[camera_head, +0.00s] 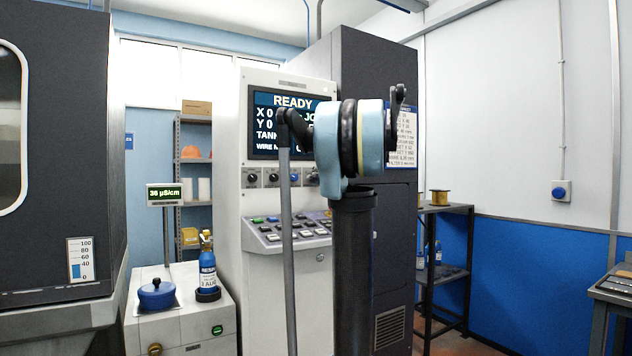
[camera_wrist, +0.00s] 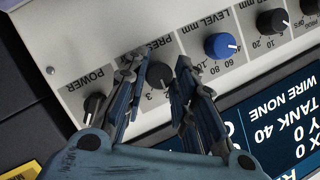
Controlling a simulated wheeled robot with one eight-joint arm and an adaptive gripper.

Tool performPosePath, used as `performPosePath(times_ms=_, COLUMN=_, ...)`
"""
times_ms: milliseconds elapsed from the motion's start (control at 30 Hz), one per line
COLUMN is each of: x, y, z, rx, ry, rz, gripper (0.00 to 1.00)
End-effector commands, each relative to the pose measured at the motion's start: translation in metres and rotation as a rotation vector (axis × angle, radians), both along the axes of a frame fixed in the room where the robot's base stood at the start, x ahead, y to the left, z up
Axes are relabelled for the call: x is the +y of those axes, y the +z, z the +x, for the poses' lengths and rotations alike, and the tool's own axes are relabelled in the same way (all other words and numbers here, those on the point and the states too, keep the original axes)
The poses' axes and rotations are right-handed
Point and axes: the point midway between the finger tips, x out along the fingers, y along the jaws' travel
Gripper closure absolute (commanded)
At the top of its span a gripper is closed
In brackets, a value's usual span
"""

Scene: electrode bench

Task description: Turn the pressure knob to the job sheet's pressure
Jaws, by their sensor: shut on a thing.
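In the wrist view, which is upside down, the dark pressure knob (camera_wrist: 158,74) sits between the two fingers of my gripper (camera_wrist: 157,72). The fingers are closed on its sides. Part of its label and the scale numbers 2 and 3 show beside it; the fingers cover the rest, and I cannot read the pointer. The job sheet (camera_head: 404,122) hangs on the dark side of the machine, partly behind my arm. Its lines are too small to read surely.
The blue level knob (camera_wrist: 221,46) and the power knob (camera_wrist: 94,107) flank the pressure knob closely. The screen (camera_head: 262,125) above the knobs reads READY. A sloped button panel (camera_head: 268,237) juts out below.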

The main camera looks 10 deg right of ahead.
Motion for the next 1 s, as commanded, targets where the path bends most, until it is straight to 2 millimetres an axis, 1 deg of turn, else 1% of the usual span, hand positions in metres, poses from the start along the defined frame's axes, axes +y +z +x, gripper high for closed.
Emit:
performPosePath(times_ms=200, x=-0.0021, y=-0.0012, z=0.0011, rx=0.063, ry=-0.001, rz=0.196, gripper=0.99)
performPosePath(times_ms=500, x=-0.0031, y=-0.0033, z=0.0014, rx=0.146, ry=-0.003, rz=0.445, gripper=0.99)
performPosePath(times_ms=700, x=-0.0031, y=-0.0042, z=0.0013, rx=0.188, ry=-0.003, rz=0.569, gripper=0.99)
performPosePath(times_ms=1000, x=-0.0032, y=-0.0051, z=0.0013, rx=0.221, ry=-0.005, rz=0.671, gripper=0.99)
